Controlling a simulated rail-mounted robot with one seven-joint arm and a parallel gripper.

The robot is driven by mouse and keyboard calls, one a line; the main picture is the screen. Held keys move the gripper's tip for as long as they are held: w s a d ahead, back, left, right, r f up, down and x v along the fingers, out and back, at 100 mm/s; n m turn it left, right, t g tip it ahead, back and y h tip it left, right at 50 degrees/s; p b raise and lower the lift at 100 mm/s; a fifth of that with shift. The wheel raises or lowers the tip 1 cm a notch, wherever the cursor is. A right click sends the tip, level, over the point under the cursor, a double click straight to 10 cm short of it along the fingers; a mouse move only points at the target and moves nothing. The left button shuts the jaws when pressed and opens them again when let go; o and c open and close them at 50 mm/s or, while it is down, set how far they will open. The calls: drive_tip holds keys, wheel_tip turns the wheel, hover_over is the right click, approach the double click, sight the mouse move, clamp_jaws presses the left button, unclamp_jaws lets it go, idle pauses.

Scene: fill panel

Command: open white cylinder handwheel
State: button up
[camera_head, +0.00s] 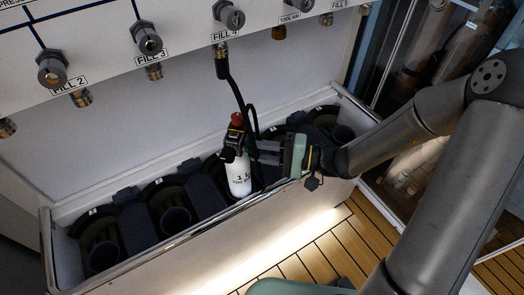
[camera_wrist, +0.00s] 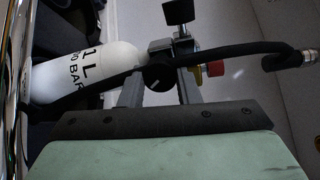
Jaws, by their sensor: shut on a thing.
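The white cylinder (camera_head: 239,178) stands in the panel's trough, with a dark valve and a red knob (camera_head: 237,119) on top. In the wrist view the cylinder (camera_wrist: 85,70) lies across the left side, with its metal valve to its right. A round black handwheel (camera_wrist: 158,76) with a small white mark sits between my two fingers. My gripper (camera_head: 261,152) reaches the valve from the right. In the wrist view my gripper (camera_wrist: 161,88) is shut on the handwheel, one finger on each side. The handwheel's far side is hidden.
A black hose (camera_head: 236,92) runs from the FILL 4 outlet down to the valve, passing close to my fingers. The trough's front rim (camera_head: 190,233) runs below my gripper. Dark empty holders (camera_head: 175,218) line the trough to the left.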

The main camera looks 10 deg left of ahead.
drive_tip(key=o, duration=1)
drive_tip(key=shift+c, duration=0.2)
drive_tip(key=d+p, duration=0.1)
drive_tip(key=d, duration=1.6)
drive_tip(key=shift+s+d+r+p, duration=0.15)
drive_tip(key=shift+d+r+p, duration=0.05)
drive_tip(key=shift+r+p, duration=0.2)
